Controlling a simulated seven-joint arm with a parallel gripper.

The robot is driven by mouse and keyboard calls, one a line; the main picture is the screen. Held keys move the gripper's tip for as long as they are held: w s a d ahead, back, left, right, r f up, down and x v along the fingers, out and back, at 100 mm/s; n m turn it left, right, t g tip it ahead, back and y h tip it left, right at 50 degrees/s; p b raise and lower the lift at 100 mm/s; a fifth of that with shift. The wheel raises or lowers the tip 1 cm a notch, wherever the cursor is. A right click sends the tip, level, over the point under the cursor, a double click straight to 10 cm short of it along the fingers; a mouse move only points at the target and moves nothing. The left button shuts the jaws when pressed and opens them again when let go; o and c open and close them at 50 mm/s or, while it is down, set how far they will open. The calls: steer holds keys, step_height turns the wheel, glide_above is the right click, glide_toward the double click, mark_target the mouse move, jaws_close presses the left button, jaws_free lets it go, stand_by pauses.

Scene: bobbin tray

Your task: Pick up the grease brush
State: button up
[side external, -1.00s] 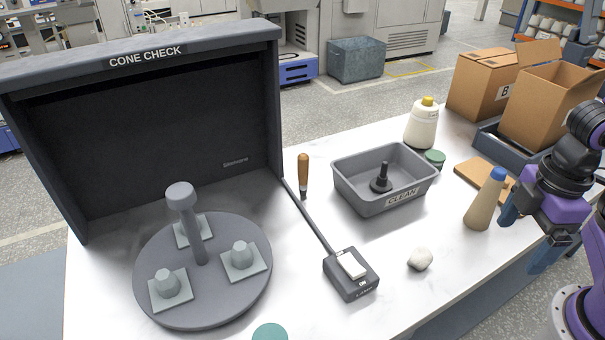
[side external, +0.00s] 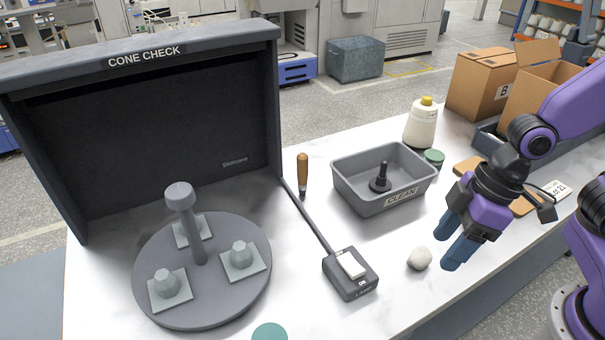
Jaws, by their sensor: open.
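The grease brush appears to be the item with the brown wooden handle (side external: 303,170) and a short dark lower end. It stands or lies on the white table between the cone check booth and the grey bin; I cannot tell which. My gripper (side external: 450,245) is at the right side of the table, with its blue fingers apart and nothing between them. It is well to the right of the brush, beyond the bin and near the white lump (side external: 419,258).
The grey CLEAN bin (side external: 356,196), holding a dark peg, stands between gripper and brush. A switch box (side external: 350,274) with a cable lies in front. The booth (side external: 282,120) and round turntable (side external: 215,310) are at left. A yellow-capped bottle (side external: 421,128) stands behind the bin.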

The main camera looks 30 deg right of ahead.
steer(key=w+a+f+m+t+y, duration=0.2)
steer(key=w+a, duration=0.3)
steer(key=w, duration=0.1)
steer(key=m+t+h, duration=0.5)
steer(key=m+t, duration=0.3)
steer(key=t, duration=0.2)
glide_toward(306, 169)
steer(key=shift+t, duration=0.3)
steer(key=x, duration=0.8)
steer(key=shift+w+r, duration=0.15)
steer(key=shift+r, duration=0.1)
steer(key=x, duration=0.2)
steer(key=f+x, duration=0.1)
steer(key=x, duration=0.1)
steer(key=shift+a, duration=0.1)
steer(key=shift+w+f, duration=0.15)
steer(key=shift+w, duration=0.25)
steer(key=shift+a, duration=0.1)
steer(key=c, duration=1)
